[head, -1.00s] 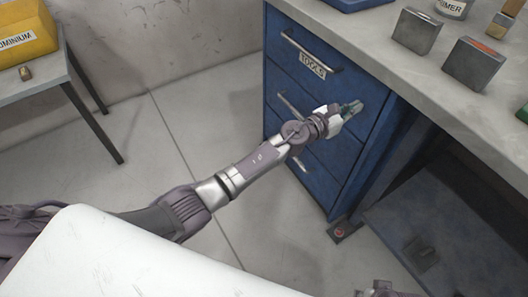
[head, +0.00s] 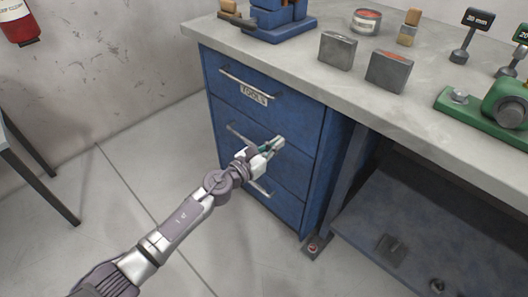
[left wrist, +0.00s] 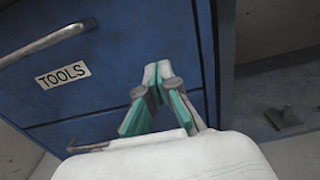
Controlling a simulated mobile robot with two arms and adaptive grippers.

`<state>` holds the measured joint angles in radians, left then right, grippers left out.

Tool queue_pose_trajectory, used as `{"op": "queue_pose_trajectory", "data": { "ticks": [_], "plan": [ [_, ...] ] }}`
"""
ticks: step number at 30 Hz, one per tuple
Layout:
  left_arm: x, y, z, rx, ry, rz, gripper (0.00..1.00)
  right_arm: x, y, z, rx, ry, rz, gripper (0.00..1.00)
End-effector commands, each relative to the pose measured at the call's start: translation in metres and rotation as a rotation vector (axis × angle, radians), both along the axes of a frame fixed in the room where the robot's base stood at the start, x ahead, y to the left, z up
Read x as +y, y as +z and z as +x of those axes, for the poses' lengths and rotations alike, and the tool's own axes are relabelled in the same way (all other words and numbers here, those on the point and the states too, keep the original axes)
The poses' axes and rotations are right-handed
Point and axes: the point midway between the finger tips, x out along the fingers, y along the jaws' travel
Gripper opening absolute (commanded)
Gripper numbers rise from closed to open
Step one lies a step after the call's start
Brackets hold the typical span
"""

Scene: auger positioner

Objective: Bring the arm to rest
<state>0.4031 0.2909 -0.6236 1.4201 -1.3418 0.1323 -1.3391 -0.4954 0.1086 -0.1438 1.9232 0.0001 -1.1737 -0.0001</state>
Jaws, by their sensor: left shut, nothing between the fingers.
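My left arm comes in from the lower left of the head view. Its gripper (head: 277,145) is in front of the blue drawer cabinet (head: 318,128), near the middle drawer. In the left wrist view the green-lined fingers (left wrist: 156,75) meet at their tips, with nothing between them. The cabinet's top drawer with its TOOLS label (left wrist: 62,75) is behind and left of the fingers there. All drawers look closed. I cannot tell whether the fingers touch the cabinet front. My right gripper does not show.
The grey workbench top (head: 300,65) holds two grey blocks (head: 337,50), a round tin (head: 366,20), and a green device (head: 505,105) at right. Under the bench is a low dark shelf (head: 400,215). A table leg (head: 40,175) stands at left. The floor left of the cabinet is clear.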

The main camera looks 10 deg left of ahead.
Motion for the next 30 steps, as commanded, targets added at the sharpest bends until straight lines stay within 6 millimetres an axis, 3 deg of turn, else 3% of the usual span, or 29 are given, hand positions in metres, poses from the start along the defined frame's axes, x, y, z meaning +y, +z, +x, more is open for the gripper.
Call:
{"op": "queue_pose_trajectory", "data": {
  "ticks": [6,15,17,20,23,26,30],
  "plan": [
    [0.021,0.0,-0.027,0.001,0.0,0.001,0.0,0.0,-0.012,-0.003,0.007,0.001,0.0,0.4],
    [0.028,0.0,-0.035,0.009,0.007,-0.017,0.0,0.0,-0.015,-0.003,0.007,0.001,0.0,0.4],
    [0.032,-0.003,-0.036,0.049,0.039,-0.082,0.0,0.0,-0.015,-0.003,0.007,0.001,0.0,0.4],
    [0.053,-0.015,-0.042,0.206,0.17,-0.344,0.0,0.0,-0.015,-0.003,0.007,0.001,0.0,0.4],
    [0.096,-0.053,-0.059,0.471,0.418,-0.786,0.0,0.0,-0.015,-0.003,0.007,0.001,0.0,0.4],
    [0.138,-0.106,-0.092,0.708,0.696,-1.218,0.0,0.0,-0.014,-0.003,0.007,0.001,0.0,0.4],
    [0.174,-0.179,-0.16,0.936,1.074,-1.691,0.0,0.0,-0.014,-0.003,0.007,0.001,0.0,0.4]
  ]
}}
